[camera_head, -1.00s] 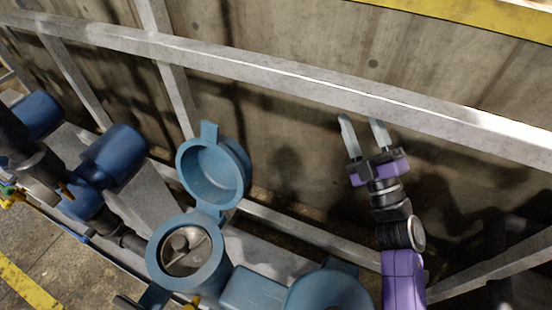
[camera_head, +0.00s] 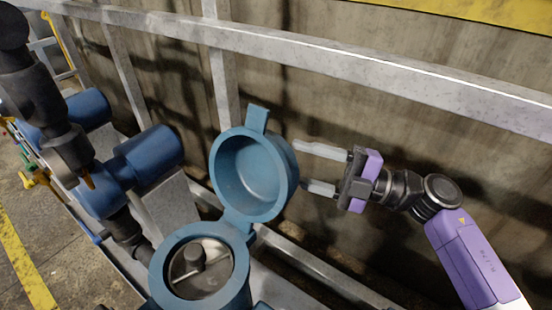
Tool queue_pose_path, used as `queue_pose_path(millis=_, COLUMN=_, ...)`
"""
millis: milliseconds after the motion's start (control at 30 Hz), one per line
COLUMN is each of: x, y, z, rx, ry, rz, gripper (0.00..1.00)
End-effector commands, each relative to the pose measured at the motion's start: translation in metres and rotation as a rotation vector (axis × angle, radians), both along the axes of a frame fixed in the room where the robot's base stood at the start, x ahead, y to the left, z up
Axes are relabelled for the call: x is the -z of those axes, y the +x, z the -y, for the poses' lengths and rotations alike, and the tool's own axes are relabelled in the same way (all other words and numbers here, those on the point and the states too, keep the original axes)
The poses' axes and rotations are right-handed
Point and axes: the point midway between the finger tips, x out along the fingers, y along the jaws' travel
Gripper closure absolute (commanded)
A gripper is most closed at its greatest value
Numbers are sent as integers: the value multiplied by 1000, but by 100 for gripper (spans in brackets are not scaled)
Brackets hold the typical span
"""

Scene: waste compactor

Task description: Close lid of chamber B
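The blue round lid (camera_head: 250,174) stands open, tilted up on its hinge behind the chamber, its hollow inner side facing the camera and its tab pointing up. The open chamber (camera_head: 159,267) below it has a blue rim and a metal fitting inside. No letter shows, so I cannot tell from a label that it is chamber B. My gripper (camera_head: 307,167) is open, its two grey fingers pointing left, beside the right edge of the lid. The fingertips are close to the lid's rim; whether they touch it is not clear.
A grey metal rail (camera_head: 340,58) runs across above the lid and my gripper, with a concrete wall (camera_head: 400,135) behind. Blue motors (camera_head: 148,157) and a dark pipe (camera_head: 60,140) stand at the left. A lower grey beam (camera_head: 310,266) runs below my gripper.

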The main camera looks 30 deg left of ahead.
Motion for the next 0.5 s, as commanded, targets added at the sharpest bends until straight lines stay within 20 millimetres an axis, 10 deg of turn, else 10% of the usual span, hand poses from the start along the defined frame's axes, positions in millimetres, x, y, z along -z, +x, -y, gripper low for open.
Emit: queue_pose_path(millis=500, x=-8, y=-11, z=-49, rx=2, ry=2, rz=1, gripper=49)
